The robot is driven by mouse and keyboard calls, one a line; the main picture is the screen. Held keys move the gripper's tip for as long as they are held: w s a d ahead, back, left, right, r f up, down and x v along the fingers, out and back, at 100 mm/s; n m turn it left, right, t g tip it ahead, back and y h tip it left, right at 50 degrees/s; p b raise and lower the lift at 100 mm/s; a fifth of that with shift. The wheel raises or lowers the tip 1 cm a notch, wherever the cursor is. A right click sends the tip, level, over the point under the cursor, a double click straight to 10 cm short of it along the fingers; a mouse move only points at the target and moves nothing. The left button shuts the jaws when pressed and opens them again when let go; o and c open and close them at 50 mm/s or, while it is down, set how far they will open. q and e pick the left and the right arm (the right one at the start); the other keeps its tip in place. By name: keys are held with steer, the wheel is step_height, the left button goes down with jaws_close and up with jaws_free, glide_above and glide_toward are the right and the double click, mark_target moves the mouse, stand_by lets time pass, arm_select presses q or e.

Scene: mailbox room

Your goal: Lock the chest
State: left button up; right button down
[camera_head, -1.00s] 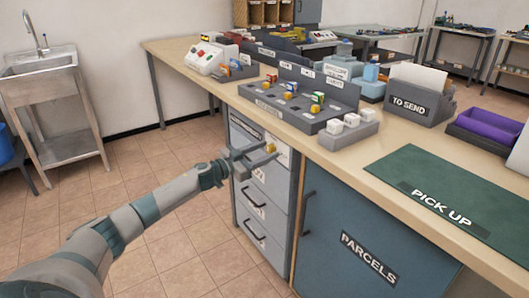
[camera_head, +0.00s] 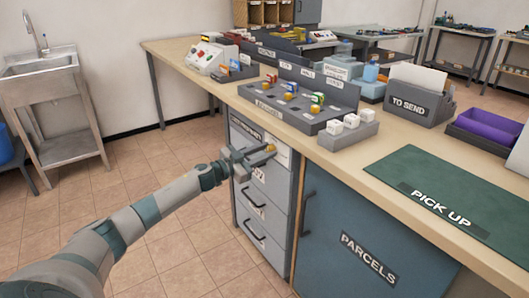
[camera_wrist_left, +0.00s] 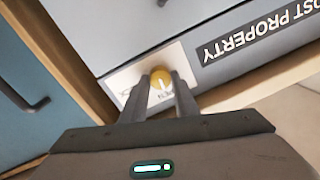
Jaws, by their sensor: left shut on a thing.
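The chest is a grey drawer unit (camera_head: 262,205) under the counter, with several stacked drawers. Its top drawer carries a "LOST PROPERTY" label, which shows upside down in the left wrist view (camera_wrist_left: 255,35). Beside the label is a pale plate (camera_wrist_left: 122,80) with a round yellow lock knob (camera_wrist_left: 161,77) bearing a white mark. The knob also shows in the head view (camera_head: 270,148). My left gripper (camera_head: 264,152) is shut on the yellow knob, one finger on each side in the left wrist view (camera_wrist_left: 160,92). The drawers look closed. My right gripper is out of view.
The blue "PARCELS" cabinet door (camera_head: 365,240) with a dark handle is right of the drawers. The wooden counter (camera_head: 350,165) above holds a grey sorting tray (camera_head: 330,128) and a green "PICK UP" mat (camera_head: 430,195). The tiled floor to the left is free.

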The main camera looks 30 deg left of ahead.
arm_select(q)
steer(key=shift+m, duration=1.1)
steer(key=shift+f+m, duration=0.1)
steer(key=shift+m, duration=2.2)
steer(key=m+b, duration=0.1)
steer(key=m, duration=0.2)
steer(key=m+b, duration=0.1)
steer(key=m, duration=0.1)
steer(key=shift+f+m+h, duration=0.2)
steer(key=shift+m+h, duration=0.2)
steer(key=shift+m+h+b, duration=0.4)
steer(key=shift+m+b, duration=0.9)
steer(key=shift+m, duration=1.2)
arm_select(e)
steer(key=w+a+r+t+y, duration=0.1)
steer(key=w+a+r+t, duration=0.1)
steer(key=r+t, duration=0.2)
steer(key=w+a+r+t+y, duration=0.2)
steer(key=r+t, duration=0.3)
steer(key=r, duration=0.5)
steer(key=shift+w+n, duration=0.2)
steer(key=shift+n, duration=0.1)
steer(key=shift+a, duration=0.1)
